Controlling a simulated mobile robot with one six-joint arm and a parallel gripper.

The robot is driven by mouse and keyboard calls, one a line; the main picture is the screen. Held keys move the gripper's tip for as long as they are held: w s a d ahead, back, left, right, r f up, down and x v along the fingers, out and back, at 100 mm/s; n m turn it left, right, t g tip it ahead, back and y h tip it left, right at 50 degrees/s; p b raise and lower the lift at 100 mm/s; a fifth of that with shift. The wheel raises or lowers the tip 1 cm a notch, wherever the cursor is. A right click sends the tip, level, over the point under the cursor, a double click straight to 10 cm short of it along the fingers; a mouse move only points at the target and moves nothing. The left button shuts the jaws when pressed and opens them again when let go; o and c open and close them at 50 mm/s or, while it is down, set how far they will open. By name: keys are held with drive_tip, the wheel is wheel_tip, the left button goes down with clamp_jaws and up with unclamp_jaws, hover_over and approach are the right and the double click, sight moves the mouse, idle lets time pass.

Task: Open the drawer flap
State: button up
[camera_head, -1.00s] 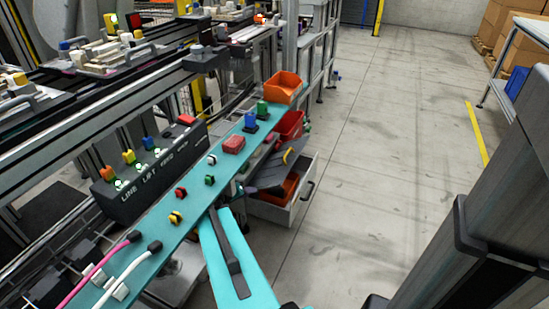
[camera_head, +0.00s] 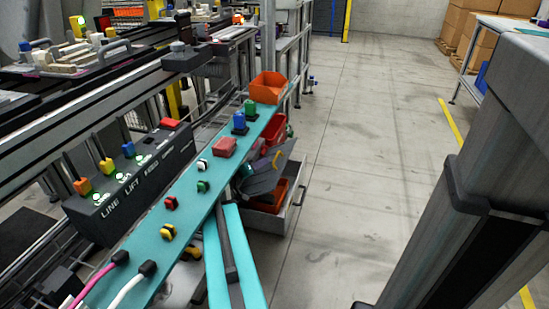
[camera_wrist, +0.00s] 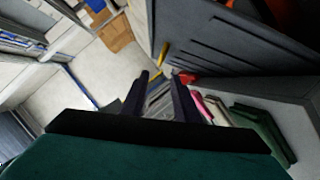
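The drawer flap (camera_head: 266,181) is a dark grey panel with a yellow handle (camera_head: 277,158). It stands tilted up over the pale, pulled-out drawer (camera_head: 292,215) beside the teal shelf. In the wrist view the flap's ribbed face (camera_wrist: 235,45) fills the upper right, with the yellow handle (camera_wrist: 163,52) at its edge. My gripper (camera_wrist: 161,80) has its two dark fingers apart, with nothing clearly held between them. The handle appears just beyond the fingertips; I cannot tell whether they touch the flap. In the head view my gripper is mostly hidden by the shelf.
The teal shelf (camera_head: 148,257) carries buttons, blocks and an orange bin (camera_head: 268,87). Red bins (camera_head: 275,130) hang beneath it. In the wrist view, several pink and green items (camera_wrist: 250,122) lie right of the fingers. Open floor (camera_head: 365,150) lies to the right.

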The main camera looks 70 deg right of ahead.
sight(277, 155)
drive_tip(key=shift+b+x, duration=1.75)
drive_tip(key=shift+x, duration=5.1)
clamp_jaws()
